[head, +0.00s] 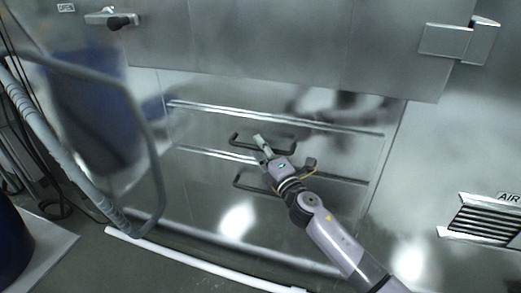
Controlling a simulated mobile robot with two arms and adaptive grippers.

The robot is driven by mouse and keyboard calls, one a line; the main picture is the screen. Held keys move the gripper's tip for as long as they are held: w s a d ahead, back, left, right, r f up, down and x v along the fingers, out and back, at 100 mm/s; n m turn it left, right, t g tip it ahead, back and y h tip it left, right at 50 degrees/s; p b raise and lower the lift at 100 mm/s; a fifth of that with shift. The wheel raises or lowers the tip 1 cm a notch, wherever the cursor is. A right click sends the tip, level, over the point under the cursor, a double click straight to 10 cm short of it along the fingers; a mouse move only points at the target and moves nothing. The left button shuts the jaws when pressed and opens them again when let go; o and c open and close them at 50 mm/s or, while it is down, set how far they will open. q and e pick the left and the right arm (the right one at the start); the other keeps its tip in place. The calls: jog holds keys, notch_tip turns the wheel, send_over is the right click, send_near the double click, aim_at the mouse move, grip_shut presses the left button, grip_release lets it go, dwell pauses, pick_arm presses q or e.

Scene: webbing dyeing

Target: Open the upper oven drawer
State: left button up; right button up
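The upper oven drawer (205,127) is a flat steel front in the middle of the head view, and it looks closed. Its dark bar handle (240,144) runs across the front. My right gripper (259,147) is at the middle of this handle. Its two light fingertips stand apart, one crossing the bar and one just below it. Whether they touch the bar cannot be told. The lower drawer handle (243,186) is partly hidden behind my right gripper. My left gripper is out of view.
A steel oven door (270,40) with a latch handle (110,19) is above the drawers, with a hinge (458,41) at right. A grey curved tube frame (150,140) stands at left. A vent grille (485,221) is at right. A white strip (190,258) lies on the floor.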

jog(key=shift+w+a, duration=0.1)
jog(key=shift+w, duration=0.1)
grip_shut()
dwell(0.4)
dwell(0.4)
